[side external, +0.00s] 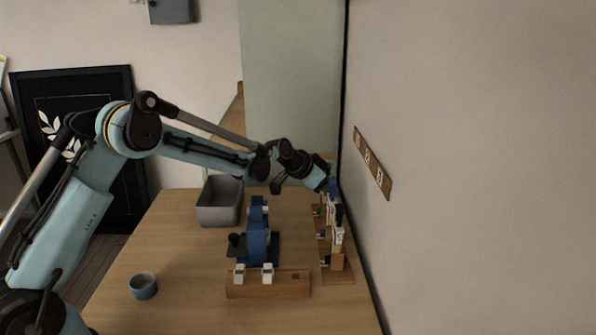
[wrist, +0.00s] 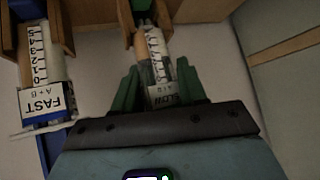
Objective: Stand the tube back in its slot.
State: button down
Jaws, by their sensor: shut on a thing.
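My gripper (wrist: 158,92) has its green fingers shut on a pale tube (wrist: 157,60) with scale marks and a partly hidden label that seems to start "SLO". The tube's far end lies by a brown wooden holder (wrist: 126,22) with a green part at its top; I cannot tell if it is seated. A second tube (wrist: 40,70), labelled "FAST A + B", sits in a wooden holder to the left. In the side view my gripper (side external: 327,184) is at the top of the wooden rack (side external: 338,276) beside the wall; the held tube is hard to make out there.
A blue device (side external: 257,240) stands mid-table, with a wooden block (side external: 290,285) holding two white pieces in front. A grey bin (side external: 220,202) is behind and a blue cup (side external: 143,286) front left. The wall (side external: 450,180) is close on the right. The table's left middle is clear.

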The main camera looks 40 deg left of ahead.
jog(key=shift+f, duration=0.45)
dwell(0.7)
jog(key=c, duration=0.5)
grip_release()
jog(key=shift+c, duration=0.2)
jog(key=shift+r, duration=0.1)
jog(key=shift+v, duration=6.45)
jog(key=shift+a+r, duration=0.1)
jog(key=v, duration=1.2)
